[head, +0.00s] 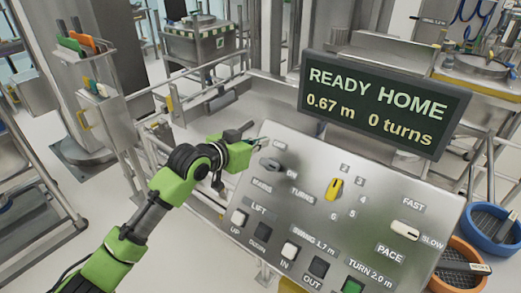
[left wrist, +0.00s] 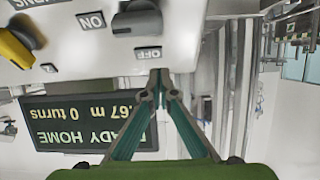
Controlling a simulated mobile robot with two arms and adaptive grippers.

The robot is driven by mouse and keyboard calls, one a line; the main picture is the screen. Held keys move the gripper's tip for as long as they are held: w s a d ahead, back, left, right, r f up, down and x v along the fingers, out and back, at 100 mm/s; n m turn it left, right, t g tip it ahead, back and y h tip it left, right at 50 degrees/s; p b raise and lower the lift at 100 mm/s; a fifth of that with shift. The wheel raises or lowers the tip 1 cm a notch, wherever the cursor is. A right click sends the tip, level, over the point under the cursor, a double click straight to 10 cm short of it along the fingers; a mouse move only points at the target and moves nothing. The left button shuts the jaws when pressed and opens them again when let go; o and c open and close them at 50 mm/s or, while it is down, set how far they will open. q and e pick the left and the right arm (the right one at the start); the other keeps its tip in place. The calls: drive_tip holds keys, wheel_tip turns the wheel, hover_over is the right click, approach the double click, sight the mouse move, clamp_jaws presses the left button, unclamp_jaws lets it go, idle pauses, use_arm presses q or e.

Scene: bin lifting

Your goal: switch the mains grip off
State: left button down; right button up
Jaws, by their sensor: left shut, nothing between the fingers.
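The mains grip (head: 271,163) is a dark knob at the upper left of the sloped metal control panel (head: 330,238). One end lies towards the ON label (head: 291,174). In the left wrist view, upside down, the grip (left wrist: 137,18) shows large beside the ON label (left wrist: 92,21), with the OFF label (left wrist: 148,53) near the fingertips. My left gripper (head: 251,142) is at the panel's upper left corner, close to the grip. Its fingers (left wrist: 157,76) are shut and empty, and appear apart from the grip. My right gripper is not in view.
A display (head: 385,101) behind the panel reads READY HOME, 0.67 m, 0 turns. The yellow turns knob (head: 334,189), pace switch (head: 405,231) and several push buttons sit on the panel. Metal rails stand behind my left arm. Blue and orange bins (head: 497,229) stand at right.

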sight(260, 163)
use_arm(q)
drive_tip(key=p+x, duration=0.1)
drive_tip(key=x, duration=0.1)
drive_tip(key=shift+w+d+f, duration=0.1)
drive_tip(key=shift+w+d, duration=0.1)
drive_tip(key=shift+w, duration=0.05)
drive_tip(key=shift+s+a+f+p, duration=0.3)
drive_tip(key=shift+s+f+p, duration=0.1)
drive_tip(key=shift+f, duration=0.1)
drive_tip(key=shift+s+a+f+p, duration=0.25)
drive_tip(key=shift+s+a+f, duration=0.1)
drive_tip(key=shift+f, duration=0.2)
drive_tip(key=shift+s+a+f, duration=0.3)
drive_tip(key=shift+s+f, duration=0.15)
drive_tip(key=shift+w+d+f, duration=0.1)
drive_tip(key=shift+d, duration=0.05)
